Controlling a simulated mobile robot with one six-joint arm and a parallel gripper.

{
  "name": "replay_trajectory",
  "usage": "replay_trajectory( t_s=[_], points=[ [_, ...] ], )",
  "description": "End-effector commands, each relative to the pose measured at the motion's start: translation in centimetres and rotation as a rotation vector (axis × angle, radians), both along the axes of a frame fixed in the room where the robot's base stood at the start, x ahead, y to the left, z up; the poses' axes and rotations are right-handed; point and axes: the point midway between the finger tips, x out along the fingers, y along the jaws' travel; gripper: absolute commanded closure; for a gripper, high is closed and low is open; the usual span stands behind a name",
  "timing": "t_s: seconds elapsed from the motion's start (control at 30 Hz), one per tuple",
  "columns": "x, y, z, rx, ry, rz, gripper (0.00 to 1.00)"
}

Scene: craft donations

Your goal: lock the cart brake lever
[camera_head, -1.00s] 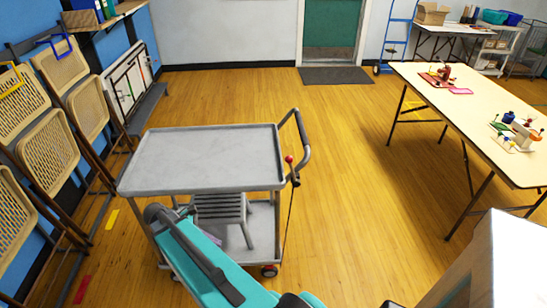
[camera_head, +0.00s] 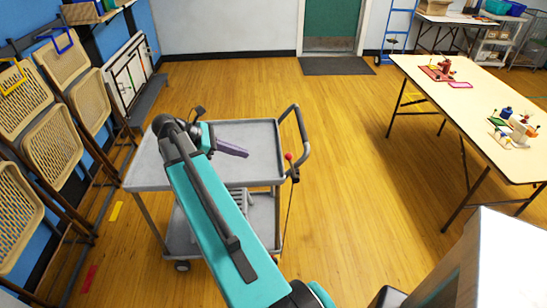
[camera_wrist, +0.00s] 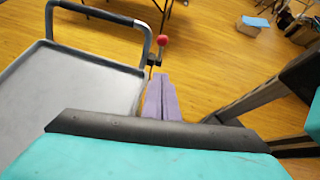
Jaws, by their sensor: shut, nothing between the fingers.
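The grey cart (camera_head: 251,139) stands on the wooden floor in the head view, with its looped push handle (camera_head: 303,130) on the right. The brake lever, a dark rod with a red knob (camera_head: 289,157), rises upright beside the handle's base. In the wrist view the red knob (camera_wrist: 162,40) shows just beyond my fingertips, with the cart top (camera_wrist: 75,95) to the left. My gripper (camera_head: 232,148), with purple fingers, is over the cart top, left of the knob and apart from it in the head view. Its fingers (camera_wrist: 162,95) are together and empty.
A long table (camera_head: 470,95) with craft items stands at the right. Folding chairs (camera_head: 50,145) lean along the left wall. A white box-like surface (camera_head: 505,255) is at the lower right. The floor right of the cart is clear.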

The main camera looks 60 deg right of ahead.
Motion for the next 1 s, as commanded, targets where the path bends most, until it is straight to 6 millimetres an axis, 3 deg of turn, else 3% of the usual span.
replay_trajectory(
  t_s=[0.47,1.0],
  points=[
    [-0.4,-0.3,-0.3,0.000,0.000,-0.001,1.00],
    [-4.0,-3.9,-3.6,0.000,0.001,-0.003,1.00]
  ],
)
